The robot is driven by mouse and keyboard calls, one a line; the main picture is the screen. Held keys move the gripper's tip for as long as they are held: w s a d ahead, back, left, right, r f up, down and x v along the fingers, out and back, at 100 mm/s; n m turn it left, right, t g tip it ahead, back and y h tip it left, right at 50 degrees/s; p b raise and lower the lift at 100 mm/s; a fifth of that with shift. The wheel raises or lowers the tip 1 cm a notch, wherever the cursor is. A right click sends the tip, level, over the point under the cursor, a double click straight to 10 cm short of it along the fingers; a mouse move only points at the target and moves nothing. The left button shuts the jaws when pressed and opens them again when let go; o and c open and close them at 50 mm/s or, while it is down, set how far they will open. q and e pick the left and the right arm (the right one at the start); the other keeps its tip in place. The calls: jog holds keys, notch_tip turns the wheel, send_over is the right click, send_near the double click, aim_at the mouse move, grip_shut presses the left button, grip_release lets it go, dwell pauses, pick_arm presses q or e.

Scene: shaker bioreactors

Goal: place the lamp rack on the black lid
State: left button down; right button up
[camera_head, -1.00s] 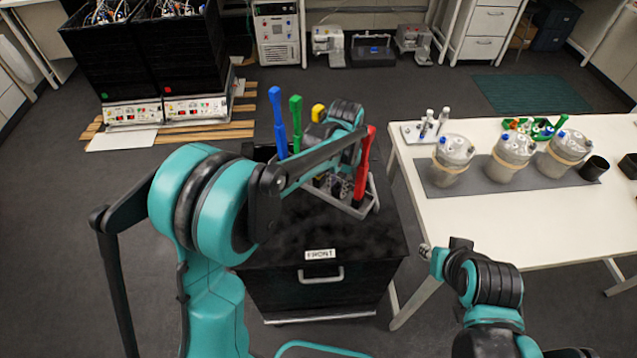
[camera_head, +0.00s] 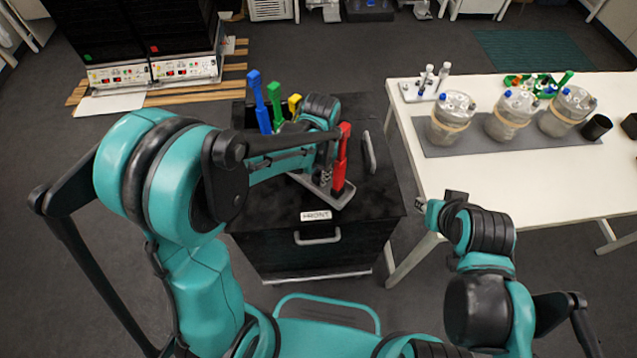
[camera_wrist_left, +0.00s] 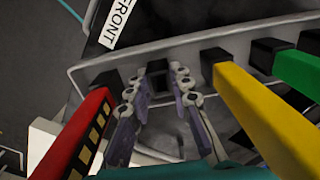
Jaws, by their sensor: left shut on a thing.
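The lamp rack (camera_head: 325,188) is a grey frame holding blue, green, yellow and red lamps. It is over the black lid (camera_head: 262,205) of the cabinet; I cannot tell whether it touches the lid. My left gripper (camera_head: 326,160) is shut on the rack. In the left wrist view, the gripper (camera_wrist_left: 160,95) straddles a black socket on the grey rack (camera_wrist_left: 190,52), between the red lamp (camera_wrist_left: 75,135) and the yellow lamp (camera_wrist_left: 262,115). The arm hides part of the rack. My right gripper (camera_head: 424,208) is right of the cabinet, apart from it; its fingers are unclear.
A grey handle (camera_head: 369,152) stands at the lid's right side. A FRONT label (camera_head: 316,215) marks the near edge. A white table (camera_head: 530,185) on the right carries several jars. Black units (camera_head: 140,35) stand on wooden slats at the back left.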

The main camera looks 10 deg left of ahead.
pick_arm(q)
jog(key=shift+s+f+b, duration=0.1)
jog(key=shift+f+b, duration=0.7)
jog(key=shift+f, duration=1.25)
jog(key=shift+f, duration=0.1)
jog(key=c, duration=1.4)
grip_release()
jog(key=shift+o, duration=0.2)
